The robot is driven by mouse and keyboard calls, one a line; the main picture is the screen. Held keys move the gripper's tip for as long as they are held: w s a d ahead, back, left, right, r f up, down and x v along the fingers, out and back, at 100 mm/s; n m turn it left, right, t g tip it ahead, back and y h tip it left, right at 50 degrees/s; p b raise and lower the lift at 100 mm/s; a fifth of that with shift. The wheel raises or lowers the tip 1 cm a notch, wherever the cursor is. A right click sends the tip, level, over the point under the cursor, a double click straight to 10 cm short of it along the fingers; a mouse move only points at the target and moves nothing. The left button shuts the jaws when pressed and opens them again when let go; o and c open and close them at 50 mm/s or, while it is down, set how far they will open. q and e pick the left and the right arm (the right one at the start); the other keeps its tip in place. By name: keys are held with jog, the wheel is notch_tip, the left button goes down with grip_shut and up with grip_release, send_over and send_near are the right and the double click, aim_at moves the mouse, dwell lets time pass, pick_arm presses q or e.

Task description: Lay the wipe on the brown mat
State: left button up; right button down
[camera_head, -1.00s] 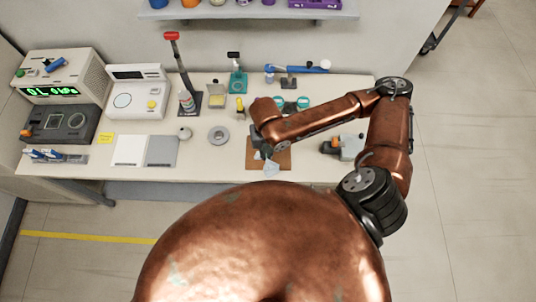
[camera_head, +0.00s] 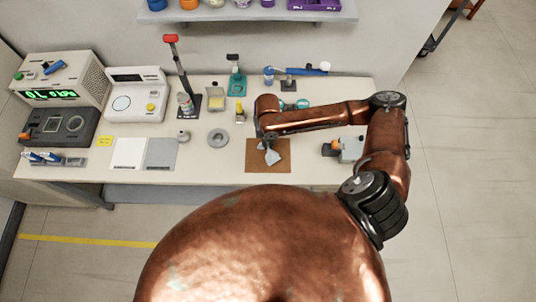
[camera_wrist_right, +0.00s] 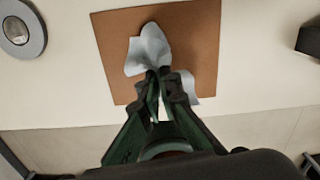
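The brown mat (camera_head: 284,163) lies flat near the front edge of the table; it also shows in the right wrist view (camera_wrist_right: 115,50). The pale blue-grey crumpled wipe (camera_head: 273,158) is over the mat, and it spreads above and to the right of my fingertips in the wrist view (camera_wrist_right: 149,46). My right gripper (camera_wrist_right: 160,76) points down over the mat with its fingers closed on the wipe's middle. In the head view the right gripper (camera_head: 266,143) is mostly hidden under my wrist. I cannot tell whether the wipe touches the mat. My left gripper is not in view.
A grey ring (camera_head: 218,138) lies left of the mat. A grey device with an orange part (camera_head: 346,149) stands to its right. A small yellow-topped bottle (camera_head: 239,113) and teal items (camera_head: 303,103) stand behind. White and grey plates (camera_head: 161,153) lie further left.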

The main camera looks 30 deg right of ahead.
jog(key=shift+f, duration=0.35)
jog(key=c, duration=1.5)
grip_release()
notch_tip(320, 180, up, 12)
jog(key=shift+r, duration=0.1)
